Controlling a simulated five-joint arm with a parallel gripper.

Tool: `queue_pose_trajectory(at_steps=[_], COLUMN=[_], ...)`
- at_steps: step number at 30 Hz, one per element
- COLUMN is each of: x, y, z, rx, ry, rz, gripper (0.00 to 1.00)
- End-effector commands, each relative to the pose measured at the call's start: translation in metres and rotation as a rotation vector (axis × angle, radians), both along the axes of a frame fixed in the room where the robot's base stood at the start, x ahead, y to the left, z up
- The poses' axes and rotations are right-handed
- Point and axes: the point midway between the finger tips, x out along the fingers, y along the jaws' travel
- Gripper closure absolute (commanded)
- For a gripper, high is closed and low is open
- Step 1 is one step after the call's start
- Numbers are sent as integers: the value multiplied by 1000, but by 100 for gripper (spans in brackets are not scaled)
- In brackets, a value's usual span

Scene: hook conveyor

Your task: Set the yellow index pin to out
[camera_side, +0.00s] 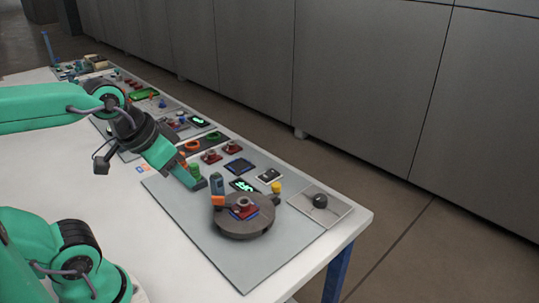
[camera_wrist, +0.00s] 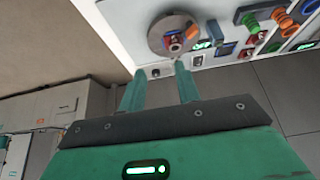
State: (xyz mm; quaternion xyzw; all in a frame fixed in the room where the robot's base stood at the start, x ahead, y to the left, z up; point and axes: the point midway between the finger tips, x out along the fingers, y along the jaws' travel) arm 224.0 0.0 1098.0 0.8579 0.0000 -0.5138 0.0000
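The yellow index pin (camera_side: 276,187) shows in the side view as a small upright yellow knob at the far right edge of a round grey turntable (camera_side: 243,229). My gripper (camera_side: 196,181) is above the board, to the left of the turntable and apart from the pin. In the wrist view my gripper (camera_wrist: 158,82) has its two fingers spread with nothing between them. The turntable (camera_wrist: 158,42) is beyond the fingertips there. I cannot make out the pin in the wrist view; a finger may hide it.
Several coloured fixtures run along the board behind. The white table (camera_side: 60,180) is clear at left.

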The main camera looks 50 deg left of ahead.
Motion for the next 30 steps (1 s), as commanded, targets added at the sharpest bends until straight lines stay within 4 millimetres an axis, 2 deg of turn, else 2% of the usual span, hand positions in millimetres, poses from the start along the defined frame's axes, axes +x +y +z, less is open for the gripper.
queue_pose_trajectory(at_steps=[1,2,3,8,14,22,30], x=[0,0,1,6,26,73,123], y=[0,0,0,0,2,5,10], z=[0,0,0,3,10,17,12], rx=[0,0,0,-2,-8,-21,-33], ry=[0,0,1,12,50,125,201], rz=[0,0,1,6,23,61,100], gripper=[59,54,52,52,52,52,52])
